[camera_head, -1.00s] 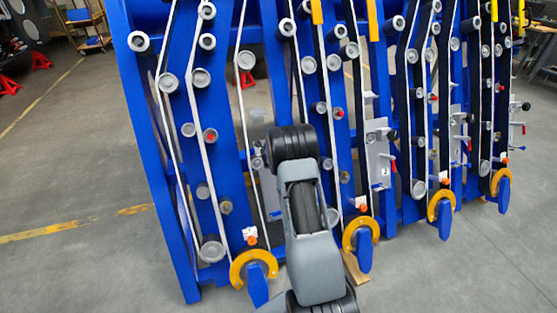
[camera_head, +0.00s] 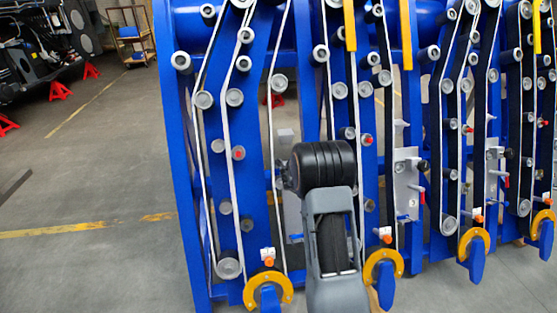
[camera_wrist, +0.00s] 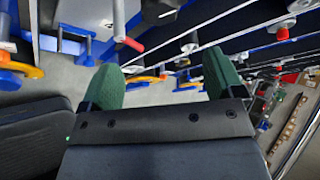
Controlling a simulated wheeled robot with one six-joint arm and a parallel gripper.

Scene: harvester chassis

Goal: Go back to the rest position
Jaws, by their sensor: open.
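My gripper (camera_wrist: 163,80) shows in the wrist view with its two green fingers wide apart and nothing between them. In the head view my arm rises from the bottom edge in front of the blue harvester chassis (camera_head: 182,150), and its links hide the gripper there. In the wrist view the chassis appears turned on its side beyond the fingers. A red-tipped lever (camera_wrist: 130,44) is near the left finger; I cannot tell whether they are apart in depth.
The chassis carries grey rollers, pale belts and yellow curved guards (camera_head: 268,288) along its lower edge. Red stands (camera_head: 60,90) and a wheeled cart (camera_head: 130,40) stand at the back left. The grey floor (camera_head: 90,190) left of the chassis is open.

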